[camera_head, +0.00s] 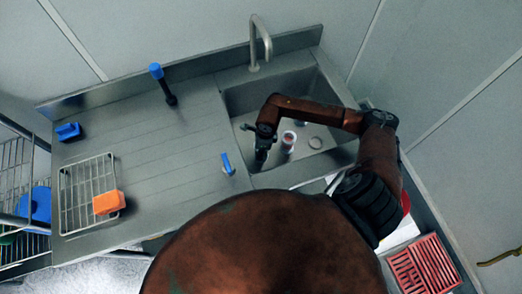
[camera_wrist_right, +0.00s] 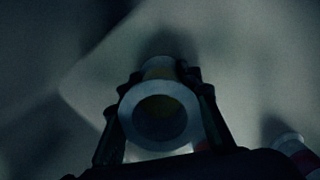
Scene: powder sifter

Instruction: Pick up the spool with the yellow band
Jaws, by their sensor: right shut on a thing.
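My right gripper (camera_head: 261,157) reaches down into the left part of the sink (camera_head: 240,104). In the right wrist view its fingers (camera_wrist_right: 160,92) are shut on a pale hollow spool, the spool with the yellow band (camera_wrist_right: 157,112). Its round open end faces the camera, and a dim yellowish band shows between the fingers. In the head view this spool is hidden by the gripper. Another spool, pale with a red band (camera_head: 289,138), stands in the sink just right of the gripper; it also shows at the lower right of the wrist view (camera_wrist_right: 293,146). My left gripper is not in view.
The sink walls surround the gripper, with the tap (camera_head: 260,38) behind. The drainboard (camera_head: 180,130) is mostly clear. On it are a blue-topped upright tool (camera_head: 160,80), a blue-handled item (camera_head: 227,163), a blue object (camera_head: 68,131), and a wire rack (camera_head: 88,178) with an orange block (camera_head: 108,202).

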